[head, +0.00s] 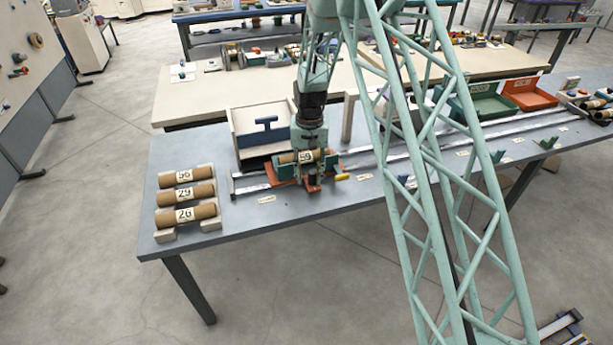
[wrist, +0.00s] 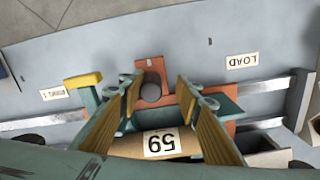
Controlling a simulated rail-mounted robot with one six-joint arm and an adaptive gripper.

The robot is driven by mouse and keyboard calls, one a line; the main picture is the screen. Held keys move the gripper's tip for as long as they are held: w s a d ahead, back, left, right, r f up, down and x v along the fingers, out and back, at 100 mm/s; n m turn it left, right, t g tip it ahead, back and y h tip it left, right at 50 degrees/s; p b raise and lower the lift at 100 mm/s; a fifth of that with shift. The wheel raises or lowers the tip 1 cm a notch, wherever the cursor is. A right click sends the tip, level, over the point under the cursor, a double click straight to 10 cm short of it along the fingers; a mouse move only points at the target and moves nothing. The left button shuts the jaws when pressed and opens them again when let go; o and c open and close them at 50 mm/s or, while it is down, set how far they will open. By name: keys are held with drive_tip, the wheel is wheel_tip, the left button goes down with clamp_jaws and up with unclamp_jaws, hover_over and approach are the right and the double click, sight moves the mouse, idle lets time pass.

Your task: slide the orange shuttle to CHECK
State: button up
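The orange shuttle (head: 283,174) sits at the left end of the two metal rails (head: 480,128), by the LOAD label (wrist: 242,60). It carries a brown tube (head: 323,154) marked 59. In the wrist view the orange shuttle (wrist: 149,65) has an upright post with a dark round end (wrist: 151,92). My gripper (wrist: 157,88) points down over the shuttle; its fingers are apart, one on each side of the post, with gaps visible. My gripper (head: 311,180) partly hides the shuttle in the head view. I cannot read a CHECK label in either view.
A yellow-ended lever (head: 342,177) stands just right of the shuttle. Tubes (head: 187,192) lie on a rack at the left. A pale box (head: 240,117) with a blue handle stands behind. Small green stops (head: 497,156) line the rails' front side. My arm hides part of the rails.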

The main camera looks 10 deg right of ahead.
drive_tip(key=shift+a, duration=0.45)
wheel_tip(320, 180, up, 15)
drive_tip(key=d+p, duration=0.1)
drive_tip(key=p, duration=0.2)
drive_tip(key=shift+d+f, duration=0.15)
drive_tip(key=shift+f, duration=0.05)
drive_tip(key=shift+f, duration=0.1)
drive_tip(key=shift+f, duration=6.8)
drive_tip(key=shift+c, duration=0.9)
clamp_jaws()
